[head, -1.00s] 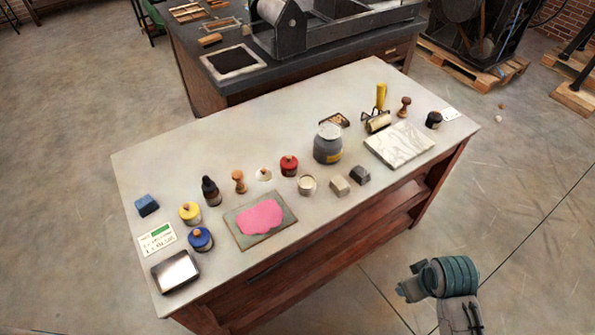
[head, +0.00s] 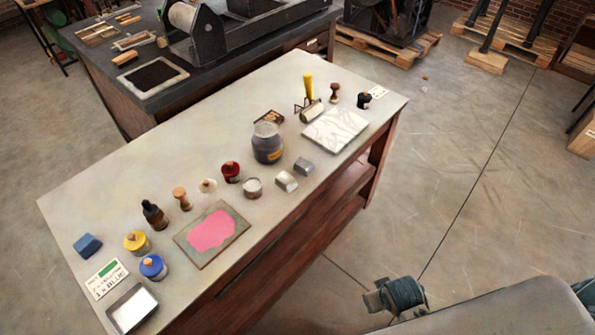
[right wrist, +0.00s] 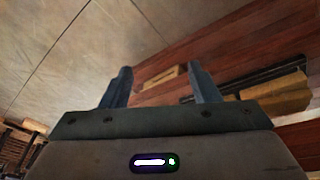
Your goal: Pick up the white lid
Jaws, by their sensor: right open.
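The white lid (head: 208,185), small with a pale knob, lies on the bench between a wooden stamp-like piece and a red-topped jar. An open pale jar (head: 252,188) stands to its right. My right gripper (head: 374,300) is low at the bottom right of the head view, off the bench's front side and well apart from the lid. In the right wrist view its two fingers (right wrist: 162,86) are spread with nothing between them; the lid is not seen there. My left gripper is not in view.
On the bench (head: 120,195) stand a red-topped jar (head: 230,173), a dark bottle (head: 154,214), a yellow-topped jar (head: 137,243), a large grey jar (head: 267,150) and a board with pink ink (head: 240,226). Open floor lies right of the bench.

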